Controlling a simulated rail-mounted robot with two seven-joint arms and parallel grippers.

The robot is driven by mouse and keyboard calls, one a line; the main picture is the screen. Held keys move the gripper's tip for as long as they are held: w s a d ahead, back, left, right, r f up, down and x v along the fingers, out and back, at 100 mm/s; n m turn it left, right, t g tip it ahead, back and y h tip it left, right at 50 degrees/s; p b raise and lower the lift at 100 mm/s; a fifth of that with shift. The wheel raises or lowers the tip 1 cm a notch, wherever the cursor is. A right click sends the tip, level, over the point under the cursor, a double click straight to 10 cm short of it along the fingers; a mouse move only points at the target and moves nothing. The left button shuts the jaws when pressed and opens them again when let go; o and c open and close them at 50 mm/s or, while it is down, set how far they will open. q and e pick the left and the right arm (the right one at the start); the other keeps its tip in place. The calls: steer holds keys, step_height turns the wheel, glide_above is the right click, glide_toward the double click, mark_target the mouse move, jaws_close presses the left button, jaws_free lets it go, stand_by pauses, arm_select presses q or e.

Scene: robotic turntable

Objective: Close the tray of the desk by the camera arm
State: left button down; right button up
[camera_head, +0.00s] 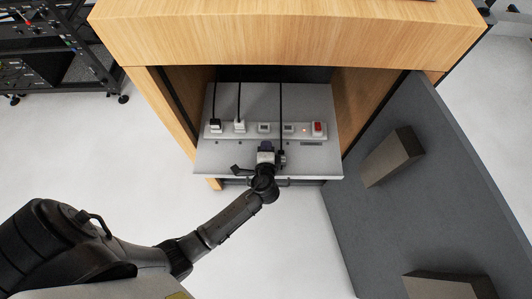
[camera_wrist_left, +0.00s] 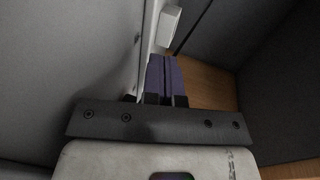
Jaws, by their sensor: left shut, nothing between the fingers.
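The grey tray (camera_head: 222,160) of the wooden desk (camera_head: 285,38) is pulled out, its front part showing beyond the cabinet opening in the head view. My left gripper (camera_head: 265,147) is over the tray's front part, just in front of the power strip (camera_head: 303,131). Its purple fingers (camera_wrist_left: 166,78) are shut together and empty in the left wrist view. A pale grey surface (camera_wrist_left: 75,50) lies close along their left side there. I cannot tell whether the fingers touch the tray. My wrist hides part of the tray's front edge. My right gripper is out of view.
The power strip holds plugs with black cables running back into the cabinet. A dark grey door (camera_head: 400,215) stands open at the right, with block-like pieces on it. A black equipment rack (camera_head: 55,55) stands at the back left. The floor left of the desk is clear.

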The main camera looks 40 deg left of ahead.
mark_target(266, 131)
arm_select(q)
steer(key=w+a, duration=0.2)
steer(key=w, duration=0.1)
steer(key=shift+a+b, duration=0.15)
steer(key=shift+b, duration=0.15)
steer(key=shift+w+a, duration=0.1)
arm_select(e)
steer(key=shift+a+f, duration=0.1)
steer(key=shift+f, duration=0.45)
